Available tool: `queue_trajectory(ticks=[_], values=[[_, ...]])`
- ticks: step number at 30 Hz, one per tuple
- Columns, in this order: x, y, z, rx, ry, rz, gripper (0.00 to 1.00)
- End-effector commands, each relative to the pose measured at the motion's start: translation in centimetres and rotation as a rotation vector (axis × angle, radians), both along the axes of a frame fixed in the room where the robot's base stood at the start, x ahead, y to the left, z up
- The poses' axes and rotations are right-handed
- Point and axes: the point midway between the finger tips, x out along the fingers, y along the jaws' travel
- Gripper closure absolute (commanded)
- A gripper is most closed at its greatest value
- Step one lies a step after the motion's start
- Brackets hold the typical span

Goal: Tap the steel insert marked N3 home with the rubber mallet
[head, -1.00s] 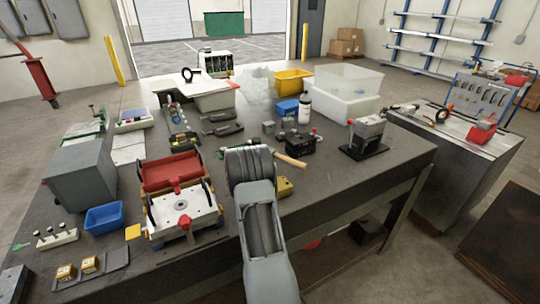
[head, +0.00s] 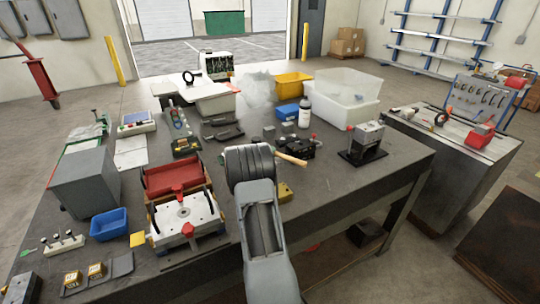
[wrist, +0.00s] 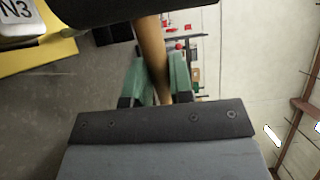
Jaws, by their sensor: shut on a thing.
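My gripper (wrist: 157,85) has green fingers shut on the wooden handle of the rubber mallet (wrist: 151,45). In the wrist view the dark mallet head (wrist: 130,10) fills the top edge, with the handle running down from it between the fingers. The steel insert marked N3 (wrist: 17,13) shows in the top left corner, above a yellow block (wrist: 40,57); the head is beside it in the picture, and I cannot tell the height gap. In the head view the handle (head: 291,159) sticks out right of my arm, which hides the fingertips and N3. A yellow block (head: 286,192) shows beside the arm.
A white mould with red knobs (head: 187,213) and a red plate (head: 174,178) stand left of my arm. A black device (head: 297,148) lies just beyond the handle. A blue bin (head: 109,223) and a grey box (head: 84,180) stand farther left.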

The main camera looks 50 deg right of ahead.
Motion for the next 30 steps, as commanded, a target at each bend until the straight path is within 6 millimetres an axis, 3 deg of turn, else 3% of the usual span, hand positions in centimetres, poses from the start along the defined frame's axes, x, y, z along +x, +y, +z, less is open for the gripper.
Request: queue_trajectory(ticks=[10,14,18,20,30], values=[[0.0,0.0,-0.6,-0.002,-0.002,0.000,1.00],[0.0,0.0,-3.1,-0.001,-0.001,0.000,1.00],[0.0,0.0,-6.7,0.000,0.001,0.000,1.00],[0.0,0.0,-5.4,0.002,0.002,0.001,1.00],[-0.1,0.1,-5.7,0.010,0.012,0.000,1.00]])
